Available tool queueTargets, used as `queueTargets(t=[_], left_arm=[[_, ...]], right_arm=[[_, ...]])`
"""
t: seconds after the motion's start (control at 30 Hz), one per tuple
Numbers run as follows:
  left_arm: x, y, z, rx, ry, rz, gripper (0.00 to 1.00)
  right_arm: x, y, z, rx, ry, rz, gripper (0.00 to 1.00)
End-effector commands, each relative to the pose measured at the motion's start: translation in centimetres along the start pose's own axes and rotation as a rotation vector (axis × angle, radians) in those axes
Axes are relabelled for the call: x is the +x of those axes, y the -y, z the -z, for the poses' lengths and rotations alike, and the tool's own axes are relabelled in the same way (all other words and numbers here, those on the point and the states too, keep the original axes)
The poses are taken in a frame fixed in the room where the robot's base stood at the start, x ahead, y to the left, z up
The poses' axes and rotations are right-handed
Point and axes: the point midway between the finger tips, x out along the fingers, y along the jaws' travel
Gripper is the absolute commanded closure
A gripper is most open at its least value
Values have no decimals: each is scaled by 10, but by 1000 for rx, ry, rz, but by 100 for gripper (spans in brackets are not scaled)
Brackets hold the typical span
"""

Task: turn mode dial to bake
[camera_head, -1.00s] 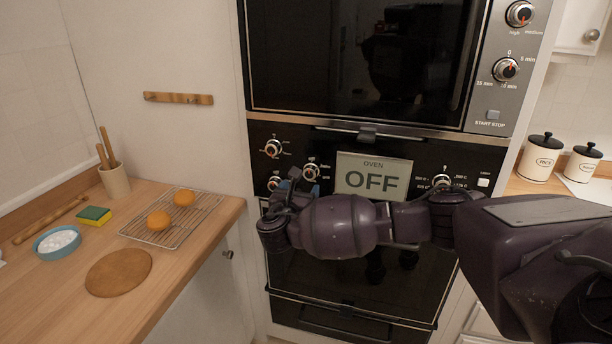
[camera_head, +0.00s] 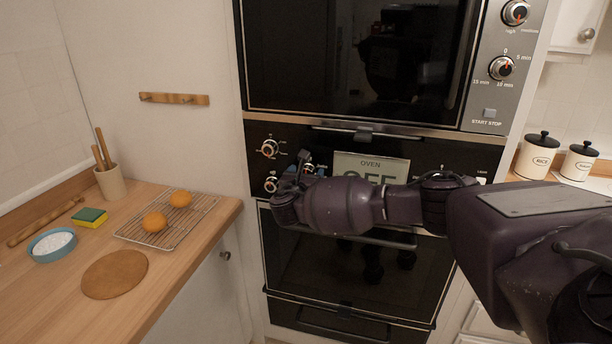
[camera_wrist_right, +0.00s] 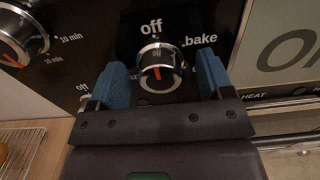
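The mode dial (camera_wrist_right: 157,68) is a silver and black knob on the black oven panel. In the right wrist view "off" is printed above it and "bake" at its upper right; its red mark looks roughly upright. In the head view the dial (camera_head: 309,168) is partly covered by my right gripper (camera_head: 307,170). In the wrist view my right gripper (camera_wrist_right: 162,82) is open, with one blue finger on each side of the dial. I cannot tell if the fingers touch it. The oven display (camera_head: 371,165) is partly hidden by my right arm. My left gripper is not in view.
A timer dial (camera_head: 269,148) sits left of the mode dial, with another knob (camera_head: 271,184) below it. The oven door handle runs below the panel. A wooden counter (camera_head: 190,250) with a wire rack (camera_head: 190,232) stands at the left.

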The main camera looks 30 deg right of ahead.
Motion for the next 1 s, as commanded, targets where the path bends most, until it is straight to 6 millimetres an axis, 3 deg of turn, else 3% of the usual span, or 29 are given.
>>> queueTargets(t=[0.03, 0.3, 0.67, 1.0], left_arm=[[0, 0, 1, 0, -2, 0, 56], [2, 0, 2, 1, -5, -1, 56], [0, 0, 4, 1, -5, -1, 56], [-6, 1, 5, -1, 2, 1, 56]], right_arm=[[0, 0, 0, 0, 0, 0, 35], [0, 0, 0, 0, 0, 0, 74], [0, 0, 1, 68, -2, 1, 74], [-1, 1, 2, 326, -5, 3, 74]])
